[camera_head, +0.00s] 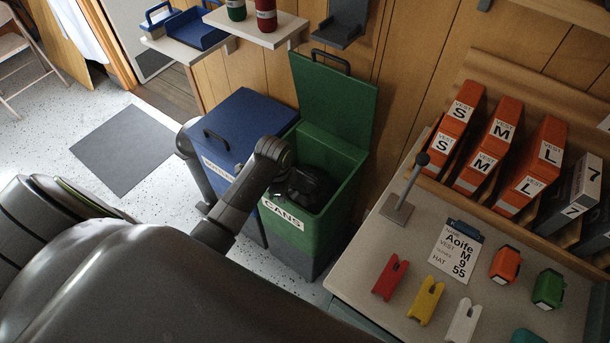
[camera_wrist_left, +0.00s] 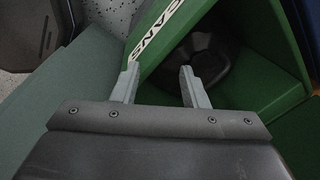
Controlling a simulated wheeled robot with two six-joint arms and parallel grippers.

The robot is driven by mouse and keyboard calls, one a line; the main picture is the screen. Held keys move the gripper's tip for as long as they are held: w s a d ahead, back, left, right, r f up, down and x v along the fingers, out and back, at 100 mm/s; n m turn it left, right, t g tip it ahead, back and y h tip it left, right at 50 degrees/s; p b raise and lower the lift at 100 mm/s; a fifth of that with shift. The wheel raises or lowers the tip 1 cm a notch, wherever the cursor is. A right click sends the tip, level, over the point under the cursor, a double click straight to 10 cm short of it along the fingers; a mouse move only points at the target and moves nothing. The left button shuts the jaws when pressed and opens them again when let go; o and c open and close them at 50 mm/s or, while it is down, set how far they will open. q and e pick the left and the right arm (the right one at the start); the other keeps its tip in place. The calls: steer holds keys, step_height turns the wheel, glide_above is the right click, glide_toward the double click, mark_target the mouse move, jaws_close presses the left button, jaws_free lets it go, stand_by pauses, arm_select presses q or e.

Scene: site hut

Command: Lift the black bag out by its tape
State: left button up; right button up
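The green bin (camera_head: 343,187) marked CANS stands with its lid up. A black bag (camera_head: 312,192) shows as a dark, lumpy shape inside it, partly behind my left arm. In the left wrist view the bag (camera_wrist_left: 212,62) lies dark and rounded within the green bin walls (camera_wrist_left: 262,50). Its tape cannot be made out. My left gripper (camera_wrist_left: 161,82) is open, its two grey fingers apart with nothing between them, by the bin's labelled side. Its fingers cannot be made out in the head view. My right gripper is not in view.
A closed blue bin (camera_head: 242,120) stands left of the green one. At right, a counter (camera_head: 362,262) holds a lever, a name card, coloured clips and vest boxes (camera_head: 492,143). A shelf (camera_head: 262,33) hangs behind the bins. Floor at left is mostly clear around a mat (camera_head: 122,148).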

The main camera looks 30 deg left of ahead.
mark_target(305, 174)
arm_select(q)
steer(key=w+r+m+g, duration=0.1)
steer(key=w+r+m, duration=0.1)
steer(key=w+m, duration=0.3)
steer(key=w+r+m, duration=0.2)
steer(key=w, duration=0.6)
steer(key=f+b, duration=0.3)
steer(key=f, duration=0.1)
steer(key=f+b, duration=0.8)
steer(key=shift+s+d, duration=0.15)
steer(key=shift+d, duration=0.15)
steer(key=shift+f+b, duration=0.45)
steer(key=shift+f, duration=0.05)
jaws_close()
steer(key=shift+r, duration=0.1)
